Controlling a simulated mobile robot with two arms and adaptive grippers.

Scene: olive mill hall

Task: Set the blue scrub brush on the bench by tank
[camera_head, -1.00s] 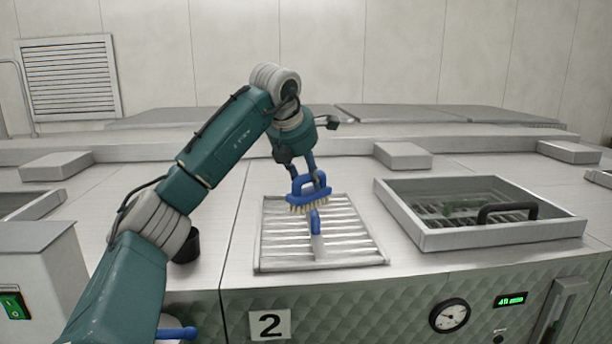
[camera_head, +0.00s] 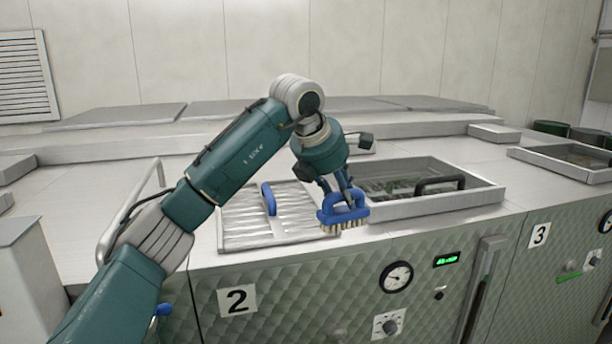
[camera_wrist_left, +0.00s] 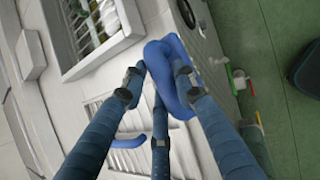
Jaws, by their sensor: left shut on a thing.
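The blue scrub brush (camera_head: 343,210) has a looped blue handle and pale bristles pointing down. My left gripper (camera_head: 343,192) is shut on its handle and holds it above the front edge of the tank top, right of the slatted grate. In the left wrist view the brush (camera_wrist_left: 178,75) is between the fingers of my left gripper (camera_wrist_left: 155,82). A "2" plate (camera_head: 237,299) marks the tank front below. My right gripper does not show. I cannot make out a separate bench.
The slatted grate (camera_head: 240,232) has a blue handle (camera_head: 268,199). A framed opening (camera_head: 440,213) with a dark handle (camera_head: 440,184) lies right of the brush. The tank front carries a gauge (camera_head: 396,277) and a green display (camera_head: 446,259). A "3" plate (camera_head: 539,235) is farther right. Green floor (camera_wrist_left: 275,120) shows in the wrist view.

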